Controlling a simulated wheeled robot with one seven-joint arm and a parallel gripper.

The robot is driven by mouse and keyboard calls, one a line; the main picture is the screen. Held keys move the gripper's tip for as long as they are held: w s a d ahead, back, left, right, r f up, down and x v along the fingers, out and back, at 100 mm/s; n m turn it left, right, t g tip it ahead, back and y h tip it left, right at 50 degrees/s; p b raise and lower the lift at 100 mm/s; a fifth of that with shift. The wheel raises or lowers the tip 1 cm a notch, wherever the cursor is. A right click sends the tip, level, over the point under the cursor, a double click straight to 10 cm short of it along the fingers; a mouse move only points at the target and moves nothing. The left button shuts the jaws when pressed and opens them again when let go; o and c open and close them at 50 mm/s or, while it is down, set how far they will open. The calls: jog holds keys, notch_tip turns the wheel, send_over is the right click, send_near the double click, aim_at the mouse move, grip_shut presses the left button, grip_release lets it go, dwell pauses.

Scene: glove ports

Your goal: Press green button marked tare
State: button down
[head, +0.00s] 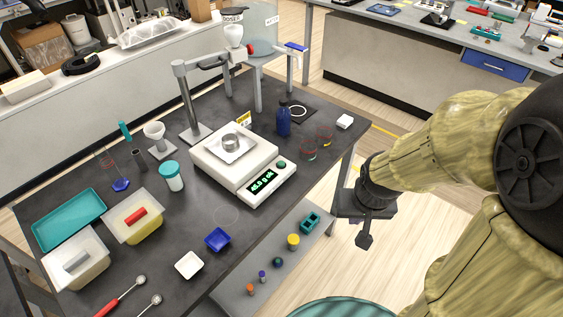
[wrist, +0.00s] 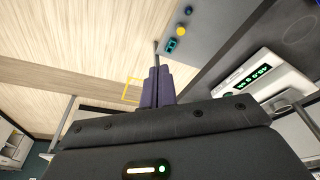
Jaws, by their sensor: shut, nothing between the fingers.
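A white balance (head: 232,150) stands on the dark table with a small metal cylinder (head: 231,142) on its pan. Its lit green display (head: 262,181) faces the front edge. A round dark green button (head: 281,164) sits on the front panel, right of the display; its marking is too small to read. The balance also shows at the right of the wrist view (wrist: 285,72). My gripper (head: 364,242) is off the table's right side, apart from the balance, pointing down. Its fingers (wrist: 157,72) are together and empty in the wrist view.
A lower shelf (head: 262,268) carries small coloured items. The space above the front panel looks clear.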

jog(key=w+a+r+m+p, duration=0.1)
jog(key=w+a+m+p, duration=0.25)
jog(key=w, duration=0.35)
jog(key=m+t+y+p, duration=0.5)
jog(key=m+p, duration=0.3)
jog(key=m, duration=0.9)
send_over(283, 166)
jog(key=shift+r, duration=0.2)
jog(key=shift+f, duration=0.15)
notch_tip(283, 166, down, 9)
jog(key=b, duration=0.6)
jog(key=shift+r, duration=0.2)
jog(key=shift+d+f+b, duration=0.1)
jog(key=shift+f+b, duration=0.3)
jog(key=shift+b, duration=0.15)
